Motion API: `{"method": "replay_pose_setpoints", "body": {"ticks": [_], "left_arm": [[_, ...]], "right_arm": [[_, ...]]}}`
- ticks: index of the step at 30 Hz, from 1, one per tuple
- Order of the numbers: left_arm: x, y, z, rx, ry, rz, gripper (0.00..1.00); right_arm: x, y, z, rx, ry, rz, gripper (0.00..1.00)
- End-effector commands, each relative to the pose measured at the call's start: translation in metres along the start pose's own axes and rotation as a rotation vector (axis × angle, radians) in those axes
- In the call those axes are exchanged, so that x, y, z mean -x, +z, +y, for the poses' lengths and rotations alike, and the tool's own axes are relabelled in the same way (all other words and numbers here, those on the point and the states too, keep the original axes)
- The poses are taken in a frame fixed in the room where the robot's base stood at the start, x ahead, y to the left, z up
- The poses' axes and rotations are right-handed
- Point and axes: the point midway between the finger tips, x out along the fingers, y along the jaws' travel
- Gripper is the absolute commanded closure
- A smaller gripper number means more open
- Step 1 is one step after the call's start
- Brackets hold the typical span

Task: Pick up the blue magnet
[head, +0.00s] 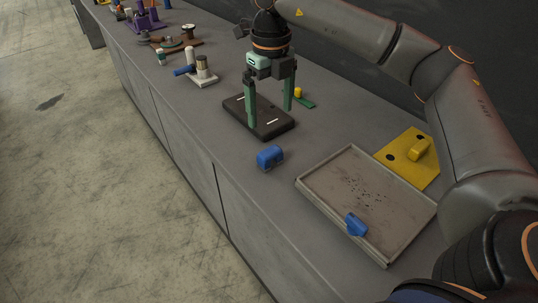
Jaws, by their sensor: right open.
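Two blue things are in the head view, and I cannot tell for sure which is the magnet. One is a blue block (270,157) with a rounded top, lying on the grey counter. The other is a blue piece (356,225) at the near edge of the shallow tray (318,195). My right gripper (269,116) points down with its two green fingers spread and nothing between them. It is over the dark base plate (274,127), behind the blue block and apart from it. My left gripper is not in view.
A yellow plate (428,174) with a yellow handle lies behind the tray, which holds dark specks. A small green piece with a yellow knob (299,93) is behind the dark plate. A grey fixture (204,77) with a blue cylinder and other parts stand farther along the counter.

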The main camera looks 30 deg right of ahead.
Motion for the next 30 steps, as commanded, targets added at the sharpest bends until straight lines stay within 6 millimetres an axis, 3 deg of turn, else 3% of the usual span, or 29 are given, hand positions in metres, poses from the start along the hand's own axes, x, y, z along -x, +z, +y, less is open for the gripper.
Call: {"method": "replay_pose_setpoints", "body": {"ticks": [1, 9, 15, 23, 30], "left_arm": [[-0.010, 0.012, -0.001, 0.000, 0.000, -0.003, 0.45], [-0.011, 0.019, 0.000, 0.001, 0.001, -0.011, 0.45], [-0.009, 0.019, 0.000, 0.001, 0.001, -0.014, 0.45], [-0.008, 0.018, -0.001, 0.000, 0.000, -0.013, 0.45], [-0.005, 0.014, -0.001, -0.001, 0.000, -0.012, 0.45]], "right_arm": [[-0.014, 0.000, -0.001, -0.001, -0.001, -0.001, 0.00], [-0.040, -0.001, -0.001, -0.001, -0.002, 0.004, 0.00], [-0.074, 0.000, -0.001, -0.001, -0.001, 0.002, 0.00], [-0.096, 0.000, 0.000, 0.001, 0.000, 0.002, 0.00], [-0.131, 0.002, -0.002, -0.001, -0.001, 0.002, 0.00]]}}
